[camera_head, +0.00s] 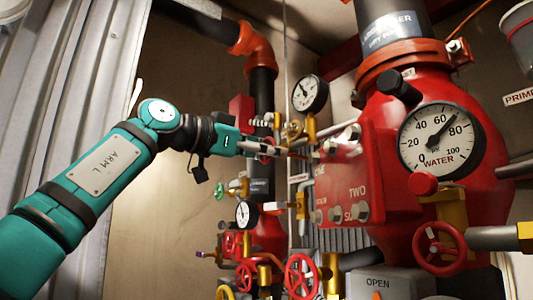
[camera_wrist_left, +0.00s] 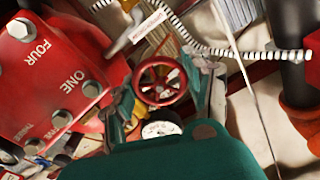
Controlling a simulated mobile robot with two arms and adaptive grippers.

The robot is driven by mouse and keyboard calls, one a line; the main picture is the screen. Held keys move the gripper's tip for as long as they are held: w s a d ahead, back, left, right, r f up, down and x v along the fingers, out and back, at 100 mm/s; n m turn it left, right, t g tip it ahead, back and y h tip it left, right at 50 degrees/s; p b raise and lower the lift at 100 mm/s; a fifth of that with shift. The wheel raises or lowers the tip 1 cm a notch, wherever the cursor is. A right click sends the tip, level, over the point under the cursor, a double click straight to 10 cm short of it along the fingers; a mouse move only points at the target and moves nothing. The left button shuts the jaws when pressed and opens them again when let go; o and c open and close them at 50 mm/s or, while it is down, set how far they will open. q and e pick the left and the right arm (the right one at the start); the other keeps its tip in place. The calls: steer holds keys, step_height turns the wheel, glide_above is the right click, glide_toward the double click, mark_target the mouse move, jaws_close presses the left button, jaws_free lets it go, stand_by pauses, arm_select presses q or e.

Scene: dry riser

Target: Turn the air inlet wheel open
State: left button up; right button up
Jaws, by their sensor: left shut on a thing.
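A small red handwheel (camera_wrist_left: 160,84) with spokes shows between the two fingers of my left gripper (camera_wrist_left: 160,92) in the left wrist view. A white label lies just above it, its text too small to read surely. The fingers are closed in on the wheel's two sides. In the head view my left gripper (camera_head: 275,149) reaches in from the left to the pipework beside the red panel, and the wheel is hard to make out there. My right gripper is not in view.
A large red vessel (camera_head: 480,190) with a water gauge (camera_head: 438,139) stands at right. Near my gripper are a bolted red panel (camera_head: 345,185) and a small gauge (camera_head: 310,94). Several other red wheels (camera_head: 301,275) sit below. A corrugated wall (camera_head: 60,90) is at left.

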arm_select(q)
steer(key=shift+n, duration=0.8)
steer(key=o, duration=0.9)
steer(key=v, duration=1.2)
steer(key=shift+f, duration=0.1)
steer(key=shift+w, duration=0.1)
